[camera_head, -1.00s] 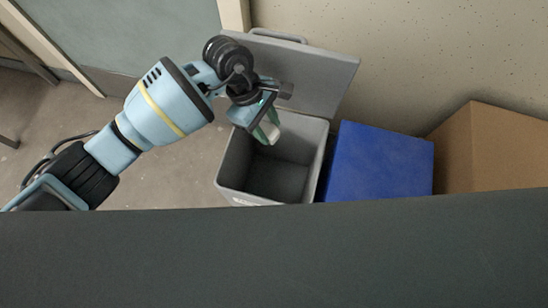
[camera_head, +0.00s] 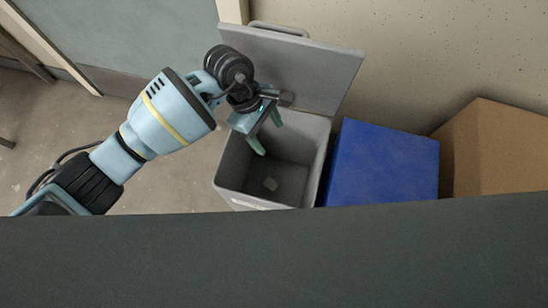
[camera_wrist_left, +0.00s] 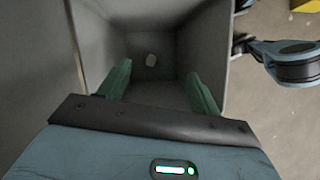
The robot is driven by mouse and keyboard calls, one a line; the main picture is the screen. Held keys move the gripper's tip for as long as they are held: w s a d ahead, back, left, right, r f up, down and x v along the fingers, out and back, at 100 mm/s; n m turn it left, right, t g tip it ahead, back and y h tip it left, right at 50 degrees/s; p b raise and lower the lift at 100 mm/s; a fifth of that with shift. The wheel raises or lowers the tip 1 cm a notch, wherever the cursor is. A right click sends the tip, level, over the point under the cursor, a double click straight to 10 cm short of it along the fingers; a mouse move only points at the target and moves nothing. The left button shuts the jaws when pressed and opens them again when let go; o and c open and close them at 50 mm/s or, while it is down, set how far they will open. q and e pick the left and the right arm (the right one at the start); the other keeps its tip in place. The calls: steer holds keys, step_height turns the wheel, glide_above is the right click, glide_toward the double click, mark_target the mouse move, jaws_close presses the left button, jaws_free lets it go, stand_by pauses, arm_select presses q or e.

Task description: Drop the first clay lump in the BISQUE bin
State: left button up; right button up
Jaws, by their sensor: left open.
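An open grey bin (camera_head: 232,178) stands on the floor with its lid (camera_head: 300,68) tipped back against the wall; its label is too small to read. My right gripper is not in view.
A blue box or bin (camera_head: 384,165) stands just right of the grey bin. A brown cardboard box (camera_head: 497,150) is farther right. A dark surface (camera_head: 270,260) fills the front. Bare floor (camera_head: 40,130) lies at the left.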

arm_select(q)
steer(key=shift+r, duration=0.1)
steer(key=p+v, duration=0.1)
steer(key=v, duration=0.6)
steer(key=shift+r, duration=0.3)
steer(key=shift+a, duration=0.1)
